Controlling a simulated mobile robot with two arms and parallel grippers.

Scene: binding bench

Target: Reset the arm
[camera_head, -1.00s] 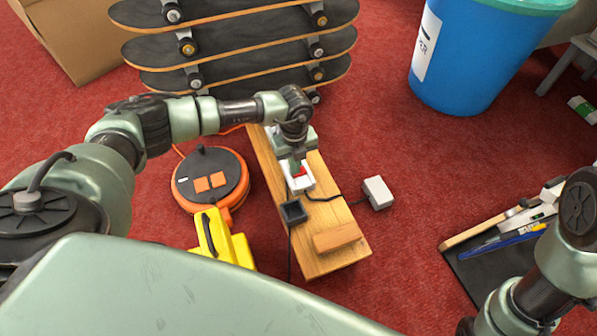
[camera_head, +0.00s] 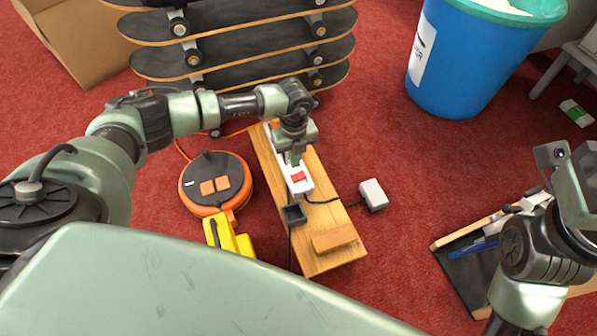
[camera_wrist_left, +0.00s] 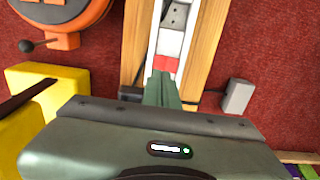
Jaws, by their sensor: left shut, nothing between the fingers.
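My left gripper (camera_head: 295,158) is above the wooden bench (camera_head: 327,219), over a white device with a red part (camera_head: 298,176) set on the wood. In the left wrist view its green fingers (camera_wrist_left: 162,90) are shut together, just below the red part (camera_wrist_left: 167,64), with nothing between them. I cannot tell whether the fingertips touch the device. My right arm (camera_head: 540,245) shows at the right edge; its fingers cannot be made out.
An orange cable reel (camera_head: 216,183) and a yellow case (camera_head: 229,236) lie left of the bench. A grey-white box on a cable (camera_head: 373,194) lies right. Stacked skateboards (camera_head: 240,52) and a blue bin (camera_head: 470,60) stand behind. A dark tray (camera_head: 468,278) lies at right. Red carpet is open between.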

